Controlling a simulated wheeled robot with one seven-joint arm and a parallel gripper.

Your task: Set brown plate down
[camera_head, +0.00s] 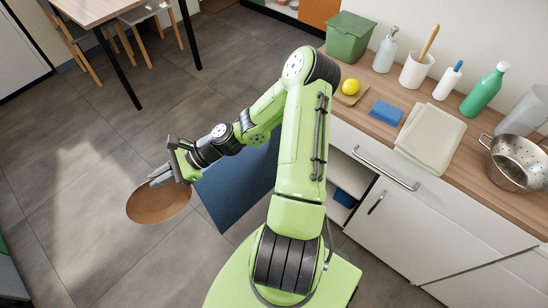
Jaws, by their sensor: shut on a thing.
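The brown plate (158,205) is a round disc in the left part of the head view, held out over the grey tiled floor. My gripper (162,178) is shut on the plate's upper rim. The gripper's fingers cover part of that rim. The plate appears clear of any surface, but its height above the floor cannot be told from this view. My green arm reaches left from the middle of the picture to hold it.
A wooden counter (478,200) runs along the right with a green bin (349,38), lemon, blue sponge (386,112), bottles, folded cloth (431,138) and colander (515,163). A dark blue mat (238,182) lies behind my arm. A table (92,10) with chairs stands top left.

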